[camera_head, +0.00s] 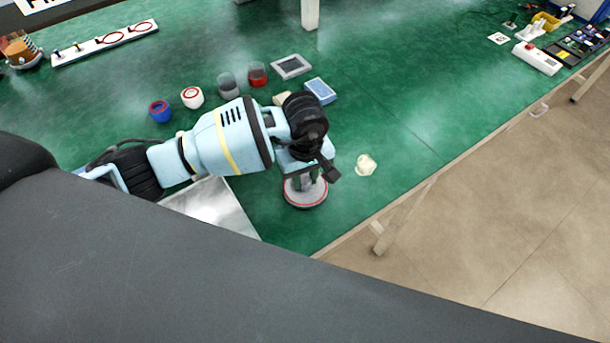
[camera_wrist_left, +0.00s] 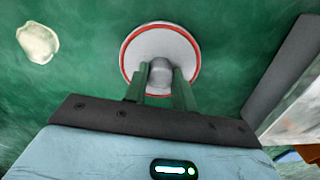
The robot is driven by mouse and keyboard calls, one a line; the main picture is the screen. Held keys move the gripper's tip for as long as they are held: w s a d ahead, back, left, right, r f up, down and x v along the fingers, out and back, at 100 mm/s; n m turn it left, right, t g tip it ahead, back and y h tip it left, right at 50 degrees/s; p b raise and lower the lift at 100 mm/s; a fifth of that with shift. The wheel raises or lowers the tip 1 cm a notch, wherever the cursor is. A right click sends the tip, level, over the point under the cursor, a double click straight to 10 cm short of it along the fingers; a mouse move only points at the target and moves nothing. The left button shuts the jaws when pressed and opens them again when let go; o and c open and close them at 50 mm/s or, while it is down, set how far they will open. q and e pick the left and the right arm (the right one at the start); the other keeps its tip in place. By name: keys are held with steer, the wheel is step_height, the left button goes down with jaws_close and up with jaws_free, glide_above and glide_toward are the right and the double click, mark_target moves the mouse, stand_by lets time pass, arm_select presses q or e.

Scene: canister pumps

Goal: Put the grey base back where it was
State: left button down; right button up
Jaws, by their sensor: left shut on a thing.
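The grey base (camera_head: 306,199) is a round grey disc with a red ring, on or just above the green table near its front edge. It also shows in the left wrist view (camera_wrist_left: 183,43), with a grey knob at its middle. My left gripper (camera_head: 307,178) reaches down over it. Its two green fingers (camera_wrist_left: 160,82) are shut on the knob in the left wrist view. I cannot tell whether the base touches the table. My right gripper is not in view.
A cream lump (camera_head: 366,165) lies right of the base. A metal sheet (camera_head: 216,206) lies to its left. Behind the arm stand a blue cup (camera_head: 160,111), a white cup (camera_head: 192,97), a grey cup (camera_head: 229,85), a red cup (camera_head: 258,75) and a blue box (camera_head: 320,90).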

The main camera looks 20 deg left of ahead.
mark_target(305, 180)
arm_select(q)
steer(key=shift+f, duration=0.1)
steer(key=c, duration=1.1)
jaws_free()
steer(key=shift+c, duration=0.2)
steer(key=shift+r, duration=0.45)
step_height(305, 180, up, 11)
steer(key=shift+r, duration=0.2)
steer(key=shift+f, duration=0.1)
